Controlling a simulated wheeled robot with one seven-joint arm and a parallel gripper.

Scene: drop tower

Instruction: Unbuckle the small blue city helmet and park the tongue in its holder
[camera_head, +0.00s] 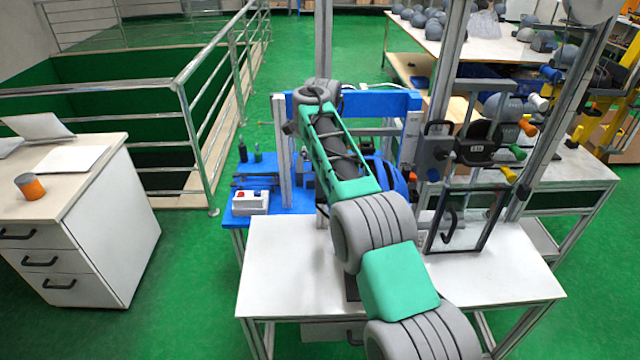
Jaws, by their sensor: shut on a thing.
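The blue helmet (396,178) sits on the white bench, behind my arm. Only its rounded right side shows, and my arm covers the rest. A blue crossbar frame (385,103) stands above and behind it. The buckle, its tongue and the tongue holder cannot be made out. My arm reaches from the lower right up over the bench. My gripper is hidden behind my own arm links, so its place relative to the helmet cannot be seen.
The white bench top (275,275) is clear at front left. A blue side table (245,206) carries a control box (251,202). A clear-panelled frame (465,220) and drop-tower posts stand at right. A drawer cabinet (95,245) and a metal railing (190,110) are at left.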

